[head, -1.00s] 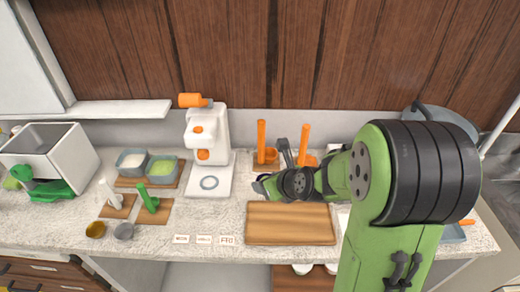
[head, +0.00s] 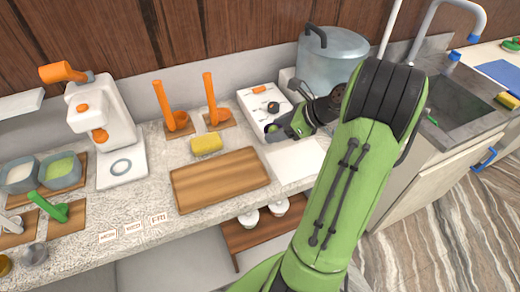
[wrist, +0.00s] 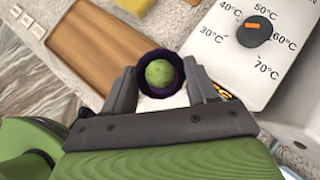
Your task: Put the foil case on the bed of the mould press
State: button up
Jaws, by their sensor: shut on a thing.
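The foil case (wrist: 143,85) is a small dark purple cup with a green ball (wrist: 159,73) inside it. My gripper (wrist: 161,84) is shut on the case, its two fingers on either side in the wrist view. In the head view my gripper (head: 275,130) is at the right part of the counter, beside the white dial unit; the case is mostly hidden there. The mould press (head: 100,115) is white with an orange handle and stands at the left. Its flat bed (head: 136,178) bears a grey ring mark and is otherwise bare.
A wooden board (head: 220,180) lies between my gripper and the press, with a yellow sponge (head: 206,144) behind it. Two upright orange-handled tools (head: 163,103) stand at the back. The white dial unit (head: 252,96) and a grey pot (head: 335,60) are at the right.

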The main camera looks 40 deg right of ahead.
notch_tip(320, 180, down, 8)
jog(key=b, duration=0.3)
jog(key=shift+f, duration=0.25)
jog(key=shift+r, duration=0.15)
jog(key=o, duration=0.8)
